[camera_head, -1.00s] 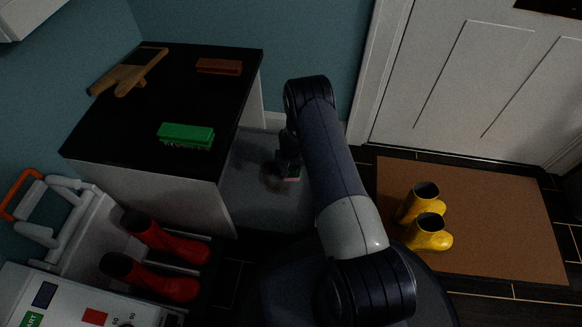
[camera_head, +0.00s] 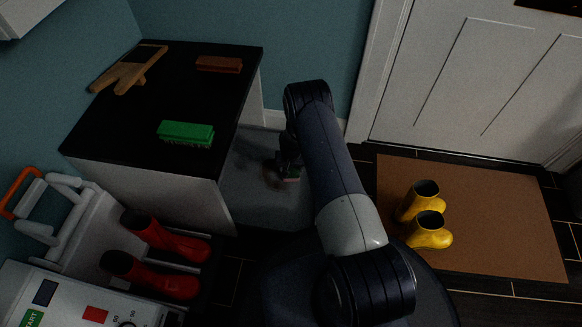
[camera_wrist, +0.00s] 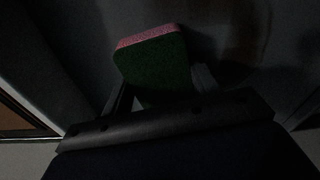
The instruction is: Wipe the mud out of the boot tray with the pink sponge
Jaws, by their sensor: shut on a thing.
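The boot tray (camera_head: 247,192) is a grey tray on the floor between the black-topped cabinet and my arm. A brown mud smear (camera_head: 271,178) marks its floor near my gripper, and a dim brown patch (camera_wrist: 245,35) shows in the wrist view. My gripper (camera_head: 288,167) points down into the tray and is shut on the sponge. The sponge (camera_wrist: 155,62) has a pink edge and a dark green face in the wrist view, between the fingers. In the head view only a small bit of the sponge (camera_head: 291,180) shows, low at the tray. My arm hides the tray's right part.
The cabinet (camera_head: 165,110) bears a green brush (camera_head: 186,132), a brown brush (camera_head: 219,64) and a wooden bootjack (camera_head: 128,70). Yellow boots (camera_head: 428,231) stand on a brown mat (camera_head: 500,215) at right, before a white door (camera_head: 470,80).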

